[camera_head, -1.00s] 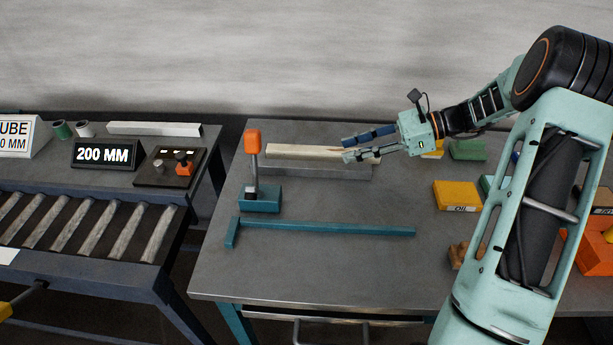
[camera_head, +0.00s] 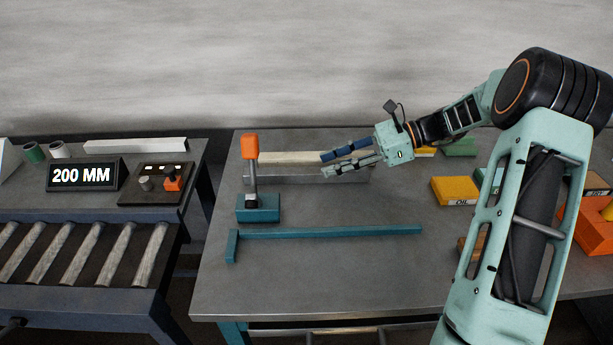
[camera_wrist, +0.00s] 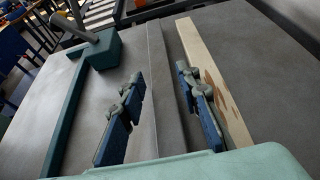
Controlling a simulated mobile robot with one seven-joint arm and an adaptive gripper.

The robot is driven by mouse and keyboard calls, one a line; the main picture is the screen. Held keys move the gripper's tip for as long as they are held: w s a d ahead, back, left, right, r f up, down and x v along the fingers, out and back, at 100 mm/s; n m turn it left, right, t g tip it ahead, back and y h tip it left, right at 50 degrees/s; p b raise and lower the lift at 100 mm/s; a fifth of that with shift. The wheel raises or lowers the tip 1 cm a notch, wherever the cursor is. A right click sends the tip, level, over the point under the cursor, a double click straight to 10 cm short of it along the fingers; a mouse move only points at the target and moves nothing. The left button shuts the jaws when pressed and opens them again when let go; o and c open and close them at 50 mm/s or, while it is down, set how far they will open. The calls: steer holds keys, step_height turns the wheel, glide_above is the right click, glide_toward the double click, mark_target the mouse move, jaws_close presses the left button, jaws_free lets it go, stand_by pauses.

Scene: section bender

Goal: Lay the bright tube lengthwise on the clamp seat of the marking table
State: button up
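A bright silver bar (camera_head: 135,146), which looks like a square tube, lies along the back of the left table. On the middle table, a long grey bar (camera_head: 290,178) lies in front of a pale strip (camera_head: 290,158) with brown patches. I cannot tell whether this grey bar is a tube or a fixed seat. A teal clamp block (camera_head: 258,210) with an upright orange-topped lever stands near its left end.
A teal T-shaped rule (camera_head: 325,232) lies across the middle table. A yellow OIL box (camera_head: 455,190) and green blocks are at right, partly behind my arm. A roller conveyor (camera_head: 85,250) and a 200 MM sign (camera_head: 84,175) are at left. The middle table's front is clear.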

mark_target(310, 170)
steer(key=b+x, duration=0.1)
steer(key=x, duration=0.4)
steer(key=shift+a+f, duration=0.1)
steer(key=shift+a, duration=0.1)
jaws_close()
